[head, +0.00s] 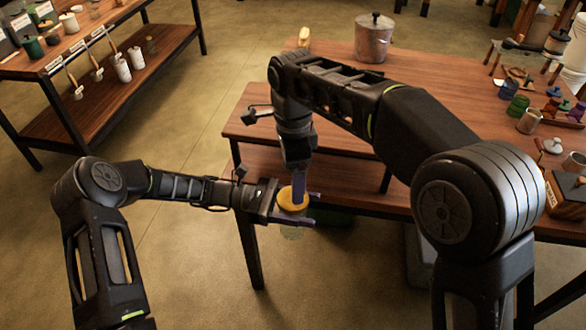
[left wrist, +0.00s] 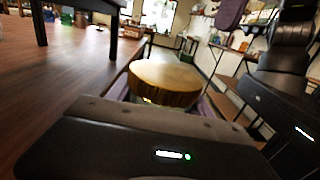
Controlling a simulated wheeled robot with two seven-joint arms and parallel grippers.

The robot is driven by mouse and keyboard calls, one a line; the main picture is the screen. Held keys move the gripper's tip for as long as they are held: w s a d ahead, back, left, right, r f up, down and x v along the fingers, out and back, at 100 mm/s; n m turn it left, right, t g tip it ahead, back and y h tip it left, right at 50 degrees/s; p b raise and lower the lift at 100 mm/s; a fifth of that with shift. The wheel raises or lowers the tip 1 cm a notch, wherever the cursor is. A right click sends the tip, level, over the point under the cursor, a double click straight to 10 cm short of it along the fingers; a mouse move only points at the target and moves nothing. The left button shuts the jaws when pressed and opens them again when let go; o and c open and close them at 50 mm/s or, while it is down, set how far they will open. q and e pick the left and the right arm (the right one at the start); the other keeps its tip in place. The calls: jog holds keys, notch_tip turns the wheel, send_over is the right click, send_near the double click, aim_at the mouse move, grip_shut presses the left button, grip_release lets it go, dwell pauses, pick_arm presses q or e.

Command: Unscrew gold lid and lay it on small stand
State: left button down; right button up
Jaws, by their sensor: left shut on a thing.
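A round gold lid (head: 291,200) sits between my two grippers, off the left front of the table. A pale, see-through jar body (head: 292,233) shows faintly below it. My left gripper (head: 292,207) reaches in level from the left and is shut around the jar just under the lid. In the left wrist view the gold lid (left wrist: 165,80) stands above the gripper body, which hides most of what is below. My right gripper (head: 298,182) points down at the lid from above; whether its fingers are shut or touch the lid is unclear. I cannot clearly identify the small stand.
The wooden table (head: 330,85) has a metal pot (head: 374,38) at the back and small cups and jars at the right. A shelf table (head: 130,85) with bottles stands at the left. Floor between them is clear. My right arm crosses above the table.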

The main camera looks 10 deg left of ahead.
notch_tip(320, 180, down, 6)
jog(key=shift+f, duration=0.25)
jog(key=shift+c, duration=0.4)
jog(key=c, duration=1.4)
jog(key=shift+o, duration=0.2)
jog(key=n, duration=0.6)
jog(key=shift+n, duration=0.4)
jog(key=o, duration=1.5)
jog(key=shift+o, duration=0.2)
